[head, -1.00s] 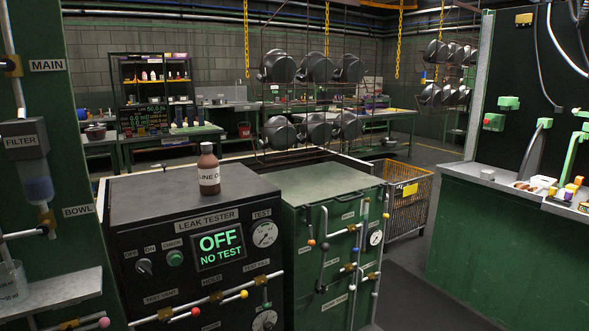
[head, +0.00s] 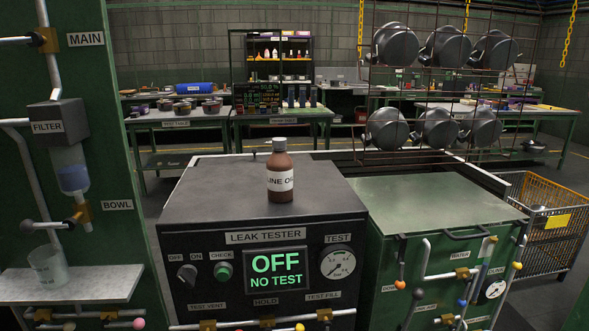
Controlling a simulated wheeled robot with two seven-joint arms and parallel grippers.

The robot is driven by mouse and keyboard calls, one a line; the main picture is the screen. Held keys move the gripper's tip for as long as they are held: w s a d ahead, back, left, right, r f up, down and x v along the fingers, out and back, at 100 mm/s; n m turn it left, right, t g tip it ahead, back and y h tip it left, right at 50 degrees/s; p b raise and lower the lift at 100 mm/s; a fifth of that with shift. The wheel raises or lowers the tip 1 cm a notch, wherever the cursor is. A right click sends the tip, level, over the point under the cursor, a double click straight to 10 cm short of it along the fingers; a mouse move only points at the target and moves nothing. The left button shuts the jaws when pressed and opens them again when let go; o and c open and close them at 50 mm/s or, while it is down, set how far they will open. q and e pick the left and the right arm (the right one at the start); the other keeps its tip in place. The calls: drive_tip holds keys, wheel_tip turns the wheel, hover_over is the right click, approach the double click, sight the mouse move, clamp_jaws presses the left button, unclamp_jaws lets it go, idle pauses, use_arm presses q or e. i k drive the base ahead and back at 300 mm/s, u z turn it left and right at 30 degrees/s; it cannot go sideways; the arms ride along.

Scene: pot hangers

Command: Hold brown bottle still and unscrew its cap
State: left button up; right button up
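The brown bottle (head: 280,180) stands upright on the flat top of the black leak tester (head: 210,200), near the middle of the head view. It has a white label with dark lettering, partly readable as "LINE O". Its grey cap (head: 279,145) sits on the neck. Nothing touches the bottle or the cap. Neither of my grippers is in view.
A green cabinet (head: 440,200) with pipes and valves stands right of the tester. A wire basket (head: 548,245) is at the far right. Pots hang on a wire rack (head: 440,62) behind. A clear beaker (head: 46,264) stands on the left shelf. The tester top around the bottle is clear.

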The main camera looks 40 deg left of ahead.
sight(280, 164)
drive_tip(key=u, duration=0.65)
drive_tip(key=i, duration=0.75)
drive_tip(key=u, duration=0.85)
